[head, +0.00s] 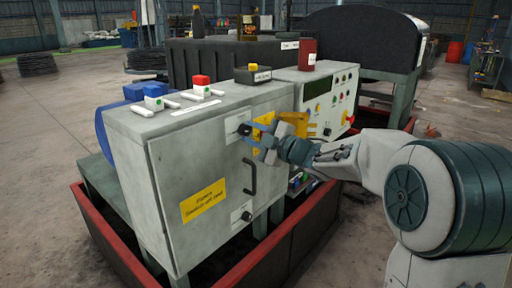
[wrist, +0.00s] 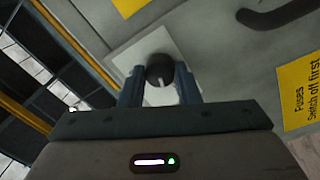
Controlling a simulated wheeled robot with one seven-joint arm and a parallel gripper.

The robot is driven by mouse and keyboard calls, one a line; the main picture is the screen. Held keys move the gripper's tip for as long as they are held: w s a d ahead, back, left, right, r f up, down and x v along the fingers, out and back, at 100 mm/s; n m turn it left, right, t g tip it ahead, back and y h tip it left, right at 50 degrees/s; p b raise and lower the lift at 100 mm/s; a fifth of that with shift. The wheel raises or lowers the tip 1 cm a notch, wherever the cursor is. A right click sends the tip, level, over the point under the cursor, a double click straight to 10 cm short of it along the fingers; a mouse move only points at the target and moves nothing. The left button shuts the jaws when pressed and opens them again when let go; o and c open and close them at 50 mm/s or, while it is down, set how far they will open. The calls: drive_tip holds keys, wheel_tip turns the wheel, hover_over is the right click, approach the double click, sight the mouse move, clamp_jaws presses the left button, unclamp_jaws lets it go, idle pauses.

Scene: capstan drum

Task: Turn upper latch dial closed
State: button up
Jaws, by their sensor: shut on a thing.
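The upper latch dial (wrist: 160,69) is a dark round knob on a pale square plate, on the grey cabinet door (head: 195,165). In the wrist view it sits between the two blue-grey fingers of my gripper (wrist: 160,82), which are shut on it from both sides. In the head view my gripper (head: 252,138) reaches in from the right to the upper part of the door. The dial's plate (head: 233,124) shows partly there, and the fingers partly hide the knob. The dial's exact angle is hard to make out.
Below the dial are a black door handle (head: 251,176) and a lower latch dial (head: 243,216). A yellow label (head: 203,201) is on the door. A control panel with buttons (head: 332,100) stands behind my gripper. A red-rimmed tray (head: 285,240) surrounds the cabinet's base.

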drive_tip(key=shift+a+f+n+b, duration=0.1)
drive_tip(key=shift+n+b, duration=1.4)
drive_tip(key=shift+n, duration=0.2)
drive_tip(key=o, duration=1)
drive_tip(key=shift+c, duration=0.2)
drive_tip(key=shift+s, duration=0.1)
drive_tip(key=shift+s+d, duration=0.15)
drive_tip(key=shift+d, duration=0.25)
drive_tip(key=p+v, duration=0.1)
drive_tip(key=v, duration=1.2)
